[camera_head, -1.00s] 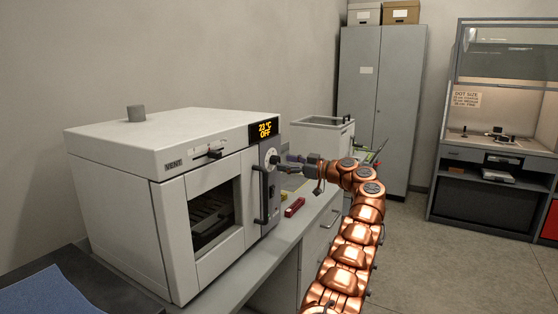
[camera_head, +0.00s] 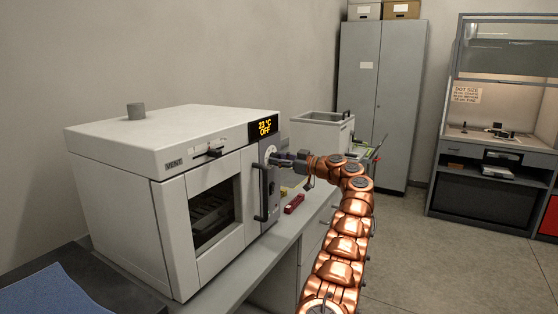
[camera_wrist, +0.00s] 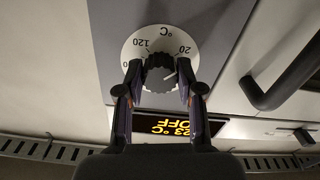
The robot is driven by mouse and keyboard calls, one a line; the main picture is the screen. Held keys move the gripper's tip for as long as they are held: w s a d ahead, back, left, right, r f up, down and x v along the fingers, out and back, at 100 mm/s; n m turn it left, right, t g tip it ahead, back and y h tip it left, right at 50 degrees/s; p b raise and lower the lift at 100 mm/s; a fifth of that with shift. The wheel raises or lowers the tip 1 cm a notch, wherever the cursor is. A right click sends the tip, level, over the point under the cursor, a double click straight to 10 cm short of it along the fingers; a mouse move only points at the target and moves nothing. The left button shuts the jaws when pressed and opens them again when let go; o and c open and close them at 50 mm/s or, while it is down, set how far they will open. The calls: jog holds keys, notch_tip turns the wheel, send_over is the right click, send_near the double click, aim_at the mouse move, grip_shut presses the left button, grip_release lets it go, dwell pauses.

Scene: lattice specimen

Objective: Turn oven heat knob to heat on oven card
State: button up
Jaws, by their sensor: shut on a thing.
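The white oven (camera_head: 110,215) stands on the bench at the left in the head view. Its display (camera_head: 264,127) reads 23 °C OFF in the head view, and the display also shows upside down in the wrist view (camera_wrist: 176,127). The dark ridged heat knob (camera_wrist: 160,72) sits on a white dial (camera_wrist: 130,50) marked 20 and 120 °C. My gripper (camera_wrist: 161,84) is shut on the knob, with one finger on each side. In the head view my gripper (camera_head: 279,158) reaches the oven's right front panel and hides most of the knob. No oven card is clearly readable.
The oven door handle (camera_head: 262,190) is close beside my gripper, and the wrist view shows it too (camera_wrist: 285,80). A vent slider (camera_head: 208,152) is above the door. A red object (camera_head: 294,204) lies on the bench (camera_head: 262,268). Open floor is at the right.

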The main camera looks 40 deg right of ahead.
jog(key=shift+c, duration=1.2)
